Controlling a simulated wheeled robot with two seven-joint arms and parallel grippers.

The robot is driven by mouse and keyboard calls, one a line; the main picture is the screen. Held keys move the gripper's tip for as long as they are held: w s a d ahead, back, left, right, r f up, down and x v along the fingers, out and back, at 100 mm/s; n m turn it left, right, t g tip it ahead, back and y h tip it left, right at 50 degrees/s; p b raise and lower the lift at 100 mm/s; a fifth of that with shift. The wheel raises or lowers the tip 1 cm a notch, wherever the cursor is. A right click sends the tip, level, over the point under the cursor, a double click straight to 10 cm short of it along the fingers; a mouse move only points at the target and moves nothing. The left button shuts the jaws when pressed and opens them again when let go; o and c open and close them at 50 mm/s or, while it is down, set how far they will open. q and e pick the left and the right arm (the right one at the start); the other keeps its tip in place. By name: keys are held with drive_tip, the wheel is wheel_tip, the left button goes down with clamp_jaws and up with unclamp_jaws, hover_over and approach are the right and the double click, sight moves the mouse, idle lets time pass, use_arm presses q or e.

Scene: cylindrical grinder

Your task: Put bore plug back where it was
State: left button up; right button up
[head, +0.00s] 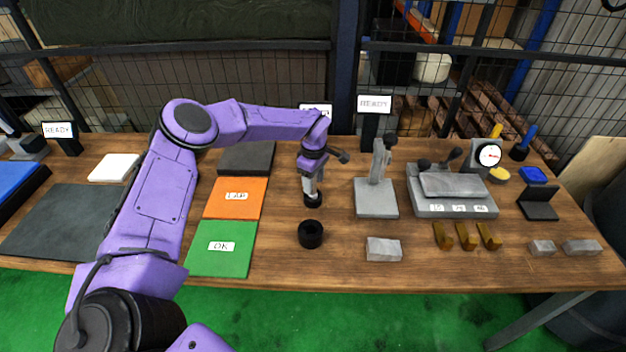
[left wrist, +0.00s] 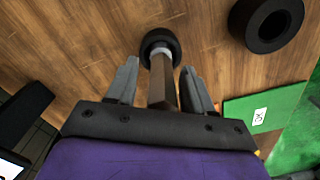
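The bore plug (left wrist: 161,80) has a brownish-grey handle and a silver section, and its far end meets a round black piece (left wrist: 160,42). I cannot tell whether that piece is part of the plug or a seat under it. In the head view the black piece (head: 313,200) is on the table below my left gripper (head: 311,183). In the left wrist view my left gripper (left wrist: 160,75) is open, one finger on each side of the handle, with visible gaps. My right gripper is not in view.
A larger black ring (head: 311,234) lies nearer the front edge. Green (head: 222,248) and orange (head: 236,198) mats are to the left. A grey stand (head: 376,198) and a grey block (head: 384,249) are to the right. A READY sign (head: 374,104) stands behind.

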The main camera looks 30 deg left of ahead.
use_arm(q)
drive_tip(key=shift+r, duration=0.5)
wheel_tip(320, 180, up, 11)
drive_tip(key=shift+f+b, duration=0.1)
drive_tip(key=shift+b, duration=0.95)
drive_tip(key=shift+r, duration=0.4)
